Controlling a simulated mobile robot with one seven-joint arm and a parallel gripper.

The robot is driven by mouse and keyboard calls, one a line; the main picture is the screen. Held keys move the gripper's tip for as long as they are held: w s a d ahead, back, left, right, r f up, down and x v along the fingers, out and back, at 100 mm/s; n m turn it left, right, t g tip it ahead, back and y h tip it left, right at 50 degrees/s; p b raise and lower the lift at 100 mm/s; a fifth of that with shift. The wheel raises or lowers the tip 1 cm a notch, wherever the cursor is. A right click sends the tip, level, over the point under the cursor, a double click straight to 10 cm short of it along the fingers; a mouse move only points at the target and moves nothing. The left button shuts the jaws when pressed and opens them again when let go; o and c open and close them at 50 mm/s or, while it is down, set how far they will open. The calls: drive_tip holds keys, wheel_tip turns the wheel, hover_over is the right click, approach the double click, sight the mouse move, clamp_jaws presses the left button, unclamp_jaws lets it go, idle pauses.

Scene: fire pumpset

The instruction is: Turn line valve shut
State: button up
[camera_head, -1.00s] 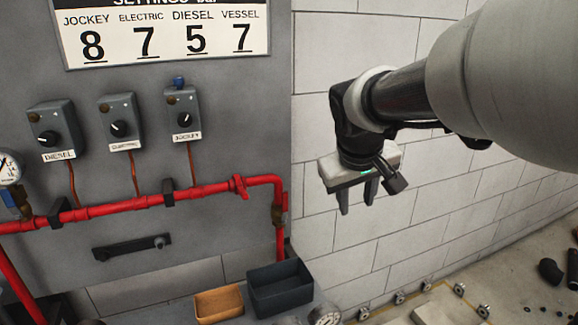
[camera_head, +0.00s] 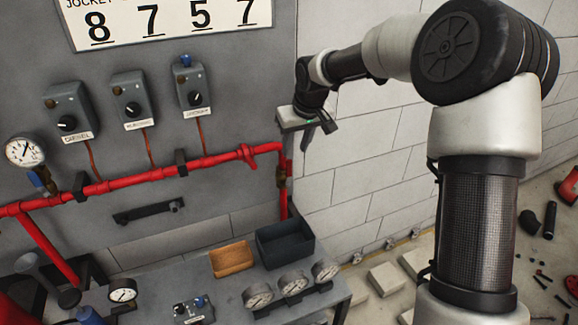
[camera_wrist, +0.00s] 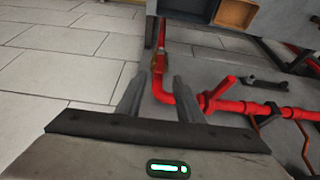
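A red pipe (camera_head: 130,187) runs along the grey panel and bends down at its right end. A red handle-like fitting (camera_head: 246,153) sits on it just left of the bend; it also shows in the wrist view (camera_wrist: 217,93). A brass-coloured fitting (camera_head: 281,177) is on the downward leg, also in the wrist view (camera_wrist: 157,66). No label shows which is the line valve. My gripper (camera_head: 307,140) is just right of the bend, apart from the red fitting. In the wrist view its fingers (camera_wrist: 156,98) are spread and empty, with the bend showing between them.
A dark bin (camera_head: 285,243) and an orange tray (camera_head: 232,258) sit below the pipe on a bench with several gauges (camera_head: 293,283). Switch boxes (camera_head: 132,98) are on the panel above the pipe. A white block wall (camera_head: 370,180) is at the right.

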sight(289, 166)
drive_tip(key=x, duration=1.1)
drive_tip(key=shift+w+f+p, duration=0.2)
drive_tip(key=shift+f+p, duration=0.05)
drive_tip(key=shift+p, duration=0.1)
drive_tip(key=shift+c, duration=0.6)
clamp_jaws()
drive_tip(key=shift+a, duration=0.1)
